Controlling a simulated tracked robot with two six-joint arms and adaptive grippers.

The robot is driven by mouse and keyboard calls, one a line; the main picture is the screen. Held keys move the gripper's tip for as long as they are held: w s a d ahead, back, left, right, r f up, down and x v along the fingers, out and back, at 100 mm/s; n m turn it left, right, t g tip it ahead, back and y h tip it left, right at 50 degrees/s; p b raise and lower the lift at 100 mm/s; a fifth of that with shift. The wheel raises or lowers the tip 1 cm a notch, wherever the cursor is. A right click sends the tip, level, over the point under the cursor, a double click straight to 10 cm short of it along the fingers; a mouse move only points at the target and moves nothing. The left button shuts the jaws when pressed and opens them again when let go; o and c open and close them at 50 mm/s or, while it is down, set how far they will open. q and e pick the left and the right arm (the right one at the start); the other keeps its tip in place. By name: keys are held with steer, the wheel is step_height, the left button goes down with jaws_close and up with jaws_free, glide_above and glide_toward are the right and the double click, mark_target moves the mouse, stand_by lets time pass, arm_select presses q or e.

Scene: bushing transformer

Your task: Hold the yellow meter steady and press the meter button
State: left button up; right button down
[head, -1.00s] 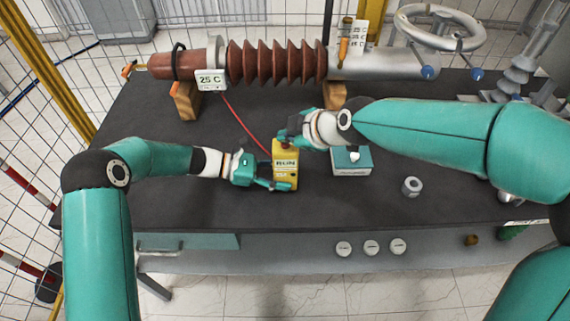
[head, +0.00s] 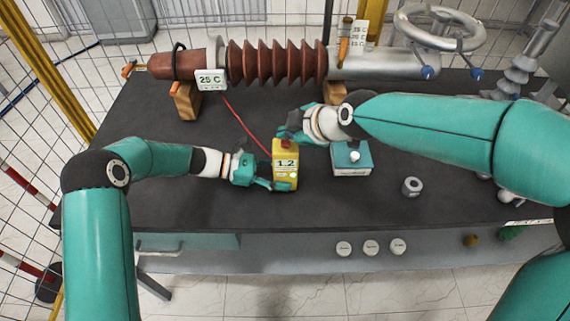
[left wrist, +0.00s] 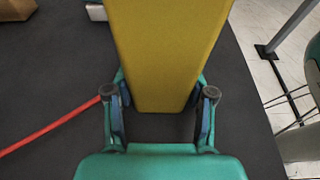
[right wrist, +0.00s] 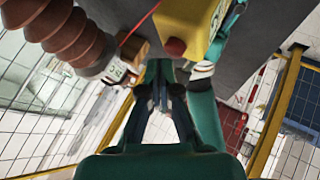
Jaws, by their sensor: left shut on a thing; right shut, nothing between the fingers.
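The yellow meter (head: 285,177) stands upright on the dark table in the head view, its display reading what looks like "1 2". A red button (head: 287,144) is on its top; it also shows in the right wrist view (right wrist: 175,47). My left gripper (head: 276,182) is shut on the meter's sides; in the left wrist view the yellow body (left wrist: 168,50) sits between the fingers. My right gripper (head: 285,137) is shut and empty beside the button at the meter's top. In the right wrist view its fingertips (right wrist: 160,75) are close to the button; contact is unclear.
A red lead (head: 240,118) runs from the meter toward the brown ribbed bushing (head: 277,62) at the back. A teal-and-white box (head: 351,160) stands right of the meter, with a grey nut (head: 412,187) further right. The table's front left is clear.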

mark_target(287, 143)
steer(key=shift+r, duration=2.8)
arm_select(q)
steer(key=o, duration=0.9)
steer(key=shift+o, duration=0.2)
